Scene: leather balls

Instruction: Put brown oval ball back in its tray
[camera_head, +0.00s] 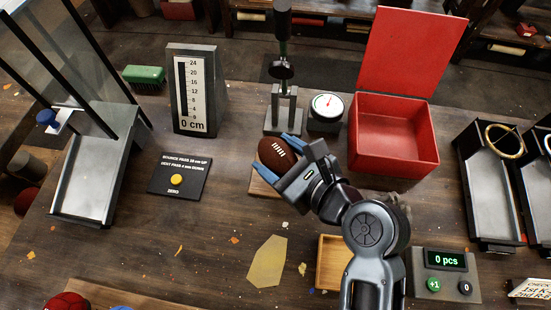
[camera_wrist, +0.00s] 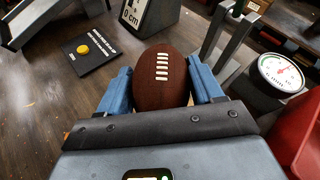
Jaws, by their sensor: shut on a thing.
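The brown oval ball (camera_head: 275,152) with white laces is held between the blue fingers of my gripper (camera_head: 278,160), left of centre in the head view. In the wrist view the ball (camera_wrist: 160,80) stands tall between the two fingers, laces toward the camera. A light wooden edge (camera_head: 258,187) shows below the ball and gripper; most of it is hidden, so I cannot tell whether the ball touches it. A small wooden tray (camera_head: 328,262) stands at the front centre, partly hidden by my arm; its visible inside looks empty.
A height gauge (camera_head: 195,95) and a black panel with a yellow button (camera_head: 177,180) stand left. A press stand (camera_head: 283,108), a round dial (camera_head: 326,107) and an open red box (camera_head: 395,135) stand behind. A counter (camera_head: 446,275) reads 0 pcs. Scraps litter the front left.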

